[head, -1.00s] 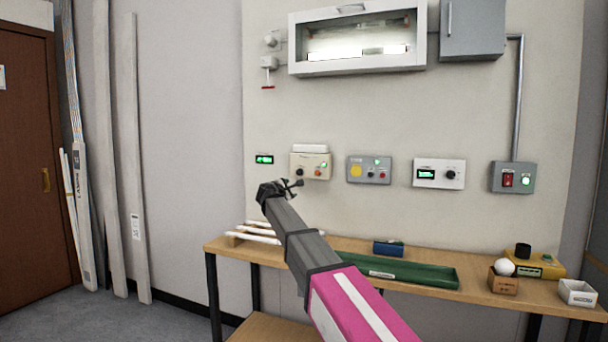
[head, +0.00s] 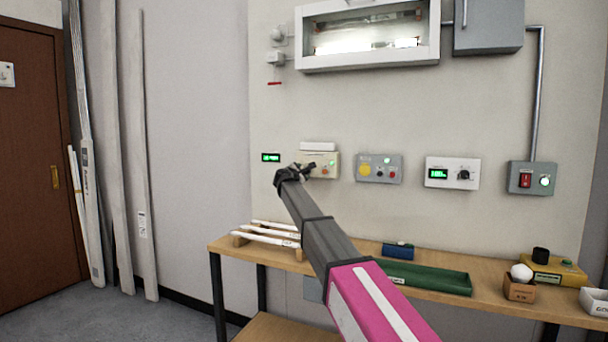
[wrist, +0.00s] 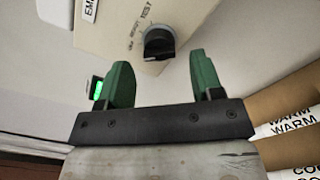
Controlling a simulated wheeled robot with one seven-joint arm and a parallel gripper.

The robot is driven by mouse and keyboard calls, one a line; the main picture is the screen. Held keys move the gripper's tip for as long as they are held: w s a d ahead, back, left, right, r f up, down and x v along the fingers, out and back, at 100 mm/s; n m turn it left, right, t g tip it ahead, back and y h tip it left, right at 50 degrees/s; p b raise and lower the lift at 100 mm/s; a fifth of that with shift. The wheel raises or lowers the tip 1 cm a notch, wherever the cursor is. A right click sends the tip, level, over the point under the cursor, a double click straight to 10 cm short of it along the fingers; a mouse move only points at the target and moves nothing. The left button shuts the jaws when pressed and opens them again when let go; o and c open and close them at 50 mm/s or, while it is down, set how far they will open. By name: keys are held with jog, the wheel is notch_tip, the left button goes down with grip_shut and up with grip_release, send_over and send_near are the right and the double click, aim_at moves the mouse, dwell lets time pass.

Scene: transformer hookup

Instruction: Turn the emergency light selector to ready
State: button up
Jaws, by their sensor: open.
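The emergency light selector (wrist: 159,44) is a black round knob on a cream box, with printed position words beside it, one reading TEST. The knob shows in the wrist view just beyond the fingertips, roughly midway between them. My gripper (wrist: 160,82) is open, its two green fingers apart, with nothing between them and not touching the knob as far as I can tell. In the head view my gripper (head: 296,174) is in front of the left side of the cream box (head: 327,158) and hides the knob there.
A small green display (head: 271,158) is left of the box. A grey panel (head: 379,168) with a yellow button is to its right. Below stands a wooden bench (head: 228,246) with white tubes (head: 268,237) and a green tray (head: 430,280).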

jog(key=shift+x, duration=1.25)
jog(key=c, duration=0.9)
jog(key=shift+m, duration=0.3)
jog(key=shift+r+m, duration=0.1)
jog(key=shift+m, duration=3.4)
jog(key=o, duration=0.9)
